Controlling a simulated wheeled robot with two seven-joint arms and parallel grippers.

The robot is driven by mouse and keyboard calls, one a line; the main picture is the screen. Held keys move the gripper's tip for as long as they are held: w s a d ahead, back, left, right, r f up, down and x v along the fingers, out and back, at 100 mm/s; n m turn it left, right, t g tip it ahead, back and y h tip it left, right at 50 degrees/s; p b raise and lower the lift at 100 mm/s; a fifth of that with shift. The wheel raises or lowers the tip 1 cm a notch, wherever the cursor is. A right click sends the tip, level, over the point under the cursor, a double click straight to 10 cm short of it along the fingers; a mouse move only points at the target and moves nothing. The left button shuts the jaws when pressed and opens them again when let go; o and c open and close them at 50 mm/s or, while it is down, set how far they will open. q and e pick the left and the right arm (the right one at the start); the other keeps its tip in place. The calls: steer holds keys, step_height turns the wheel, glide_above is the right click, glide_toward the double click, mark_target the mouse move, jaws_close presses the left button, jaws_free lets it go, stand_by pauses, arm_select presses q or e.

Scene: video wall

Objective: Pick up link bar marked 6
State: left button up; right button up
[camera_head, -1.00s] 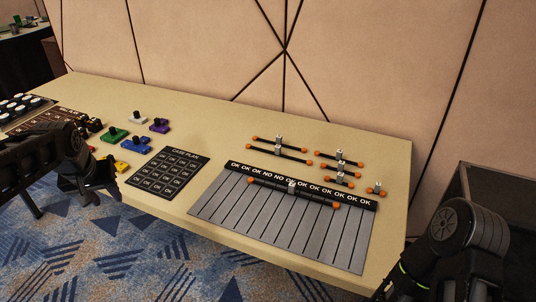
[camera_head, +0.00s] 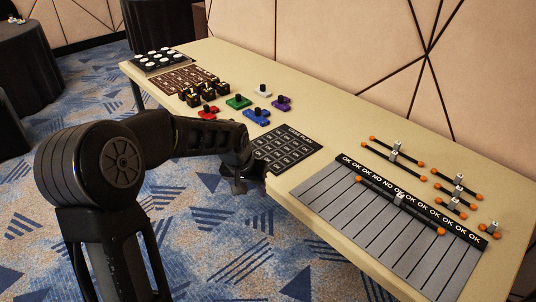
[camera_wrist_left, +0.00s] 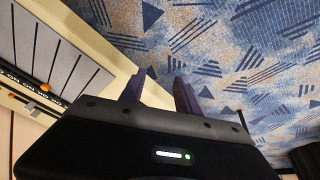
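Several black link bars with orange ends and grey centre blocks are on the table in the head view. One long bar (camera_head: 401,205) lies across the top of the grey striped board (camera_head: 350,222). Other bars, including a long pair (camera_head: 398,157) and shorter ones (camera_head: 457,192), lie behind the board. Their markings are too small to read, so I cannot tell which is 6. My left gripper (camera_head: 243,186) is by the table's front edge, left of the board and apart from the bars. Its purple-tinted fingers (camera_wrist_left: 160,92) stand apart and empty in the left wrist view. My right gripper is out of view.
A black case plan card (camera_head: 285,149) lies left of the board. Coloured blocks, including green (camera_head: 238,102) and blue (camera_head: 256,117), sit farther left. A tray of white round pieces (camera_head: 160,59) is at the far left end. Patterned carpet is clear in front.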

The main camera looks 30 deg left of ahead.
arm_select(q)
steer(key=s+d+f+m+g+h, duration=0.1)
steer(key=s+d+f, duration=0.1)
steer(key=d+f, duration=0.5)
steer(key=s+d+f+h, duration=0.1)
steer(key=s+d+f, duration=0.2)
steer(key=d+f, duration=0.35)
steer(key=s+d+f+g+h, duration=0.1)
steer(key=s+d+f, duration=0.5)
steer(key=s, duration=0.4)
steer(key=s+d+f+g+h, duration=0.1)
steer(key=s+d+f, duration=0.6)
steer(key=s+f, duration=0.2)
steer(key=shift+s, duration=1.05)
steer(key=shift+d, duration=0.1)
steer(key=shift+c, duration=0.3)
